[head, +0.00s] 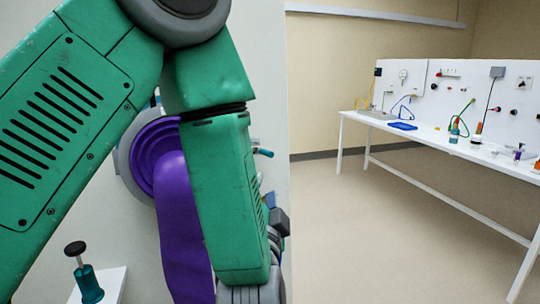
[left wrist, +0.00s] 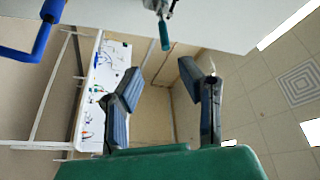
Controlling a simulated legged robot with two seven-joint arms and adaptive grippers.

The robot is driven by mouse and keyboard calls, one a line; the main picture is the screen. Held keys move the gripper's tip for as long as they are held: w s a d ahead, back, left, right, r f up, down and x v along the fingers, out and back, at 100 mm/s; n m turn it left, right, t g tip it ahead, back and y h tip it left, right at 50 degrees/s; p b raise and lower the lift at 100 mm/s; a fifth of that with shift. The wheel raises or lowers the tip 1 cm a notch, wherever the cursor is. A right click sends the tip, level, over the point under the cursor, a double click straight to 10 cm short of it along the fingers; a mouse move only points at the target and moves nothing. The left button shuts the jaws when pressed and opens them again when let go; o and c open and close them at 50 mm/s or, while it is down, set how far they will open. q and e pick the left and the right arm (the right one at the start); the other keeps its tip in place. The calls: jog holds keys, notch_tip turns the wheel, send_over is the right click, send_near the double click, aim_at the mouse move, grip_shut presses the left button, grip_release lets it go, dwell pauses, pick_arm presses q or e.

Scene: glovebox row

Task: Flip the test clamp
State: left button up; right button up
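A small clamp with a teal handle (left wrist: 164,35) and a metal body is mounted on the white panel at the top of the left wrist view. I take it for the test clamp. In the head view a teal handle (head: 263,152) sticks out past my arm at the panel's right edge; its base is hidden. My left gripper (head: 272,212) is partly hidden behind my green forearm, below that handle. In the left wrist view its two fingers (left wrist: 166,82) stand wide apart with nothing between them, and the clamp handle is beyond the tips, apart from them. My right gripper is out of view.
A purple glove (head: 182,220) hangs from a round port behind my arm. A teal device with a black knob (head: 90,284) stands on a small white shelf at lower left. A white bench (head: 425,137) with lab items stands at right. The floor between is clear.

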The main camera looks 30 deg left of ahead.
aim_at(267, 154)
pick_arm(q)
jog(key=x, duration=0.4)
jog(key=p+x, duration=0.1)
jog(key=x, duration=0.3)
jog(key=p+x, duration=0.1)
jog(key=x, duration=0.3)
jog(key=shift+w+a+r, duration=0.1)
jog(key=shift+a+r, duration=0.05)
jog(key=shift+r, duration=0.2)
jog(key=shift+w+a, duration=0.3)
jog(key=shift+d, duration=0.15)
jog(key=shift+c, duration=0.3)
grip_shut()
